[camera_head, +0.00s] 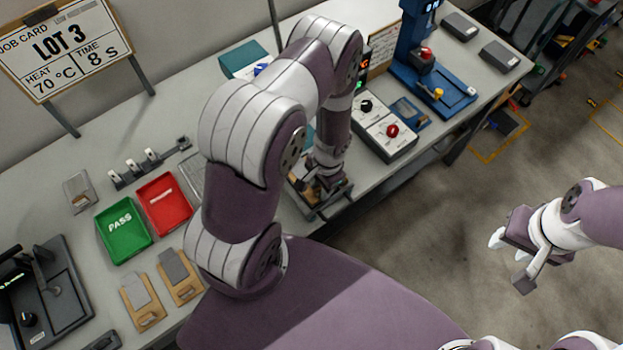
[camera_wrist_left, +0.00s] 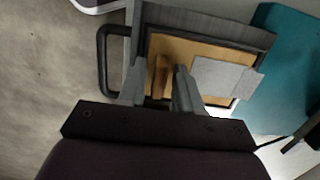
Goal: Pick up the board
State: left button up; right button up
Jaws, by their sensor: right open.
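The tan board (camera_wrist_left: 190,48) lies in a grey-framed tray (camera_wrist_left: 228,28) in the left wrist view. A grey plate (camera_wrist_left: 222,77) and a raised brown wooden grip (camera_wrist_left: 161,76) are on it. My left gripper (camera_wrist_left: 160,88) has one finger on each side of the grip, very close to it; whether they press on it I cannot tell. In the head view my left gripper (camera_head: 325,183) is down at the tray (camera_head: 310,210) by the bench's front edge, and mostly hides the board. My right gripper (camera_head: 508,261) is open and empty over the floor at the right.
Two similar tan boards (camera_head: 143,303) (camera_head: 180,280) lie on the bench near a green PASS tray (camera_head: 123,231) and a red tray (camera_head: 165,204). A control box (camera_head: 386,130) and a blue press (camera_head: 432,75) stand right of my left arm. A teal object (camera_wrist_left: 285,65) is beside the tray.

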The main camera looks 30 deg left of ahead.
pick_arm(q)
jog(key=shift+s, duration=0.1)
grip_shut()
jog(key=shift+r, duration=0.1)
